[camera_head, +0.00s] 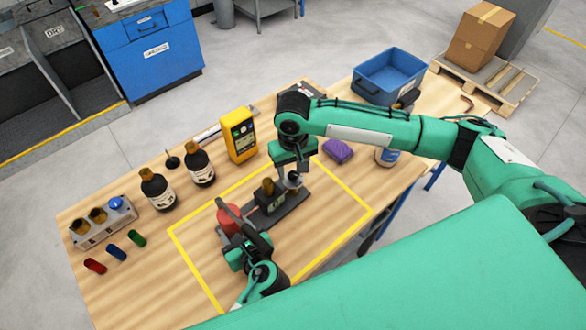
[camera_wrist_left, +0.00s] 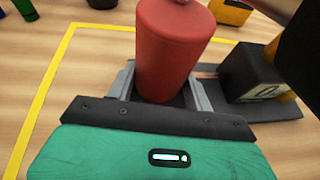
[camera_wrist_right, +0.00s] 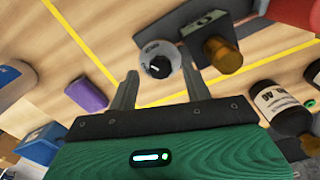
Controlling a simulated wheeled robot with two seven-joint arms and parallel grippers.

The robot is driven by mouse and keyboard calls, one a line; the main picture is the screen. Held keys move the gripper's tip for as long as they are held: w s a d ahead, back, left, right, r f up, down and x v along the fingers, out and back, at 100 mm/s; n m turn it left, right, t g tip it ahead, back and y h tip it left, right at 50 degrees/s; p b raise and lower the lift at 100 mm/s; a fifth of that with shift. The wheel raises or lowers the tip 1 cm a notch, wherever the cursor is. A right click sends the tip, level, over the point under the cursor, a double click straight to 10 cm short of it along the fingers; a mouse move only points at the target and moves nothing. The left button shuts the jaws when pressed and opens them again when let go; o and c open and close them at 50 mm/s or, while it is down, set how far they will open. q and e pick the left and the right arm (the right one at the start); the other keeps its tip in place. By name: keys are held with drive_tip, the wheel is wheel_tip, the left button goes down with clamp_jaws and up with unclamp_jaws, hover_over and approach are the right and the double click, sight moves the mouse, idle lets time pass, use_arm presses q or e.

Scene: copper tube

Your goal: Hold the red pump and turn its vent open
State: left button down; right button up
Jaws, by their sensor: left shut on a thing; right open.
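The red pump (camera_head: 229,217) is a red cylinder on a dark base plate inside the yellow outline. My left gripper (camera_head: 240,240) is shut on the red pump, with a finger on either side of its lower part in the left wrist view (camera_wrist_left: 172,45). A dark block with a brass cap (camera_head: 270,193) is on the same plate. A small round light knob with a black centre (camera_wrist_right: 160,62) is beside the brass cap. My right gripper (camera_head: 292,172) is open above this knob, which appears just beyond and between its fingertips in the right wrist view.
Two dark bottles (camera_head: 157,190), a yellow meter (camera_head: 239,135) and a grey holder (camera_head: 104,222) stand left and behind. Red, blue and green pieces (camera_head: 116,253) lie at front left. A purple item (camera_head: 338,151) and a blue bin (camera_head: 390,76) are to the right.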

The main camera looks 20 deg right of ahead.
drive_tip(key=shift+f, duration=0.6)
drive_tip(key=c, duration=1)
drive_tip(key=shift+o, duration=0.2)
drive_tip(key=shift+n, duration=0.3)
drive_tip(key=shift+r+n, duration=0.1)
drive_tip(key=shift+n, duration=2.4)
